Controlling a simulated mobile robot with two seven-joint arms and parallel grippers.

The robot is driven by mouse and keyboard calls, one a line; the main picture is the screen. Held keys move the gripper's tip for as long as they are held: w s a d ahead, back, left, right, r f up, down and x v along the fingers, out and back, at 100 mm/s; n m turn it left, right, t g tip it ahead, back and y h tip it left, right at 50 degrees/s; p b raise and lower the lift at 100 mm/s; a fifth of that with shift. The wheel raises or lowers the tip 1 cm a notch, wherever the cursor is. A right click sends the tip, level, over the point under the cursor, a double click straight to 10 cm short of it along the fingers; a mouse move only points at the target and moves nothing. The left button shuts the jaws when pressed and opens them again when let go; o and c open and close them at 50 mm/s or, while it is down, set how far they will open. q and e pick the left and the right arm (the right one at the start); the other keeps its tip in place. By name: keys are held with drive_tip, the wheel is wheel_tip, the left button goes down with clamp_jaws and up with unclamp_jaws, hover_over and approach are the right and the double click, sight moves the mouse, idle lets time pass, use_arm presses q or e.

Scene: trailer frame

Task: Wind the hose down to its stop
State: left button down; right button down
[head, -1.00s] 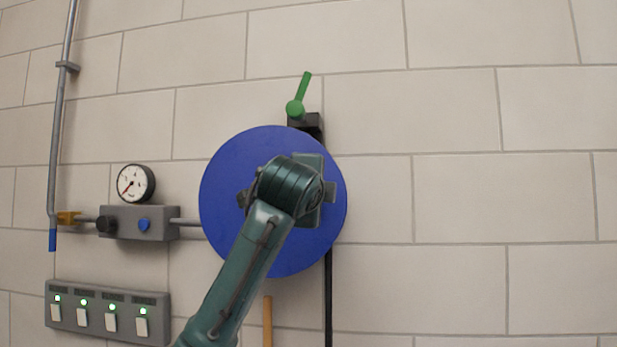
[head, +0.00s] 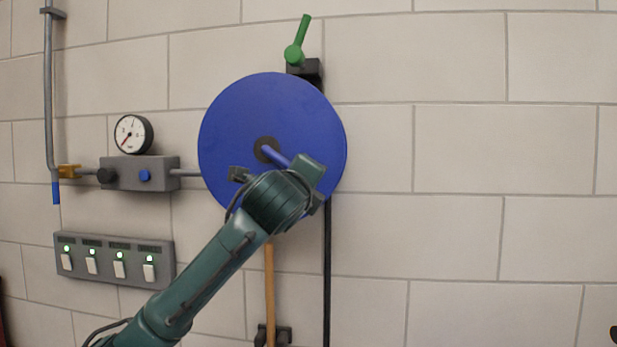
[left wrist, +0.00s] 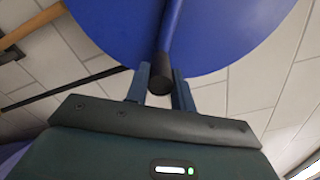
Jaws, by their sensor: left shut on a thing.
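A blue reel disc (head: 235,125) is on the tiled wall, with a dark hub (head: 266,150) and a blue crank arm (head: 279,157) running down and right from it. My left gripper (head: 308,183) is at the crank's outer end, lower right of the hub, mostly hidden behind its own wrist. In the left wrist view, its two fingers stand on either side of the crank's dark round handle (left wrist: 159,76), shut on it. A tan hose-like length (head: 269,280) hangs below the disc to a dark bracket (head: 272,335). My right gripper is not in view.
A green lever (head: 298,42) is above the disc. A dial gauge (head: 132,134) on a grey valve block (head: 130,172) and a switch panel (head: 115,258) with lit lamps are on the left. A black vertical strip (head: 327,270) runs below the disc.

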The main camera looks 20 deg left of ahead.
use_arm(q)
drive_tip(key=shift+a+f, duration=0.2)
drive_tip(key=shift+a, duration=0.05)
drive_tip(key=c, duration=1.2)
unclamp_jaws()
drive_tip(key=shift+s+a, duration=0.1)
drive_tip(key=b+v, duration=0.2)
drive_tip(key=v, duration=1.1)
drive_tip(key=shift+d+r+b, duration=0.1)
drive_tip(key=shift+d+b, duration=0.1)
drive_tip(key=shift+b, duration=0.15)
